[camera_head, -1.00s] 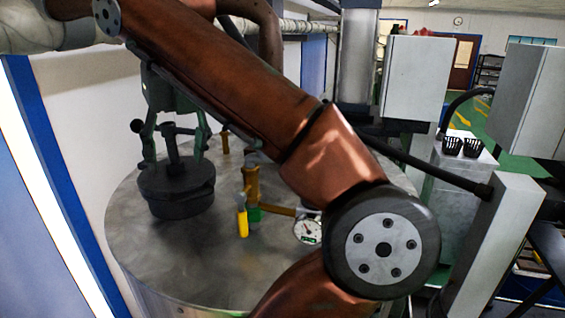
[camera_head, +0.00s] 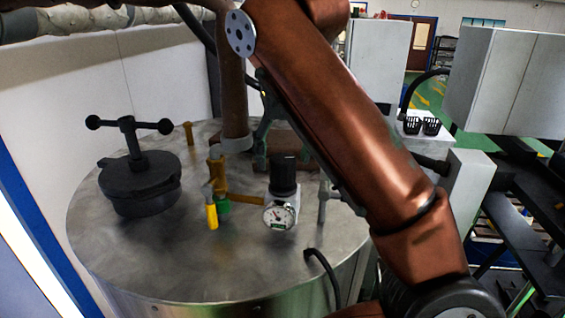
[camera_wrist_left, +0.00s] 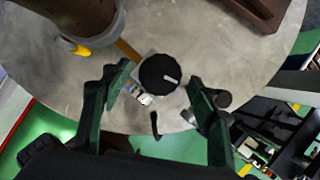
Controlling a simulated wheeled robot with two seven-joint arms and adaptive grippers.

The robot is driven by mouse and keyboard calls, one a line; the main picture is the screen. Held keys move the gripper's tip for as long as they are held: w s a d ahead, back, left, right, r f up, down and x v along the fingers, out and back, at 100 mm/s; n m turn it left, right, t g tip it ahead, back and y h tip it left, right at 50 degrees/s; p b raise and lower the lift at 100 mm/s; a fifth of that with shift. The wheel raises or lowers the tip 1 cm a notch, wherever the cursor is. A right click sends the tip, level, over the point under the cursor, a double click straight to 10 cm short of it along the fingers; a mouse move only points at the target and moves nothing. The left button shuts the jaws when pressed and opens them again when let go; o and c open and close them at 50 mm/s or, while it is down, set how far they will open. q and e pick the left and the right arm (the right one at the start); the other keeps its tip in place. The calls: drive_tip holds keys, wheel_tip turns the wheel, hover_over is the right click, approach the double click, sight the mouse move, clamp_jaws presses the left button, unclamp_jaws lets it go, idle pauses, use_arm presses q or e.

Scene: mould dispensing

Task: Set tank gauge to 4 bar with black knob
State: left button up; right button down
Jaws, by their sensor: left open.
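The black knob (camera_head: 285,168) stands upright on a grey regulator body on top of the round metal tank (camera_head: 150,255). The white round gauge (camera_head: 279,216) sits on the front of that body; its needle is too small to read. My left gripper (camera_head: 264,135) is green and partly hidden behind my brown arm, just behind and left of the knob in the head view. In the left wrist view the knob (camera_wrist_left: 159,73) shows a pale pointer mark and appears between the two open, apart fingers (camera_wrist_left: 158,82). My right gripper is not in view.
A black lid with a T-handle (camera_head: 140,180) stands on the tank's left. A brass valve with a yellow lever (camera_head: 211,212) is left of the gauge. A thick vertical pipe (camera_head: 233,95) rises behind it. A thin metal post (camera_head: 323,200) stands right of the knob.

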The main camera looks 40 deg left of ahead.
use_arm(q)
drive_tip(key=shift+x, duration=1.1)
drive_tip(key=shift+f, duration=0.2)
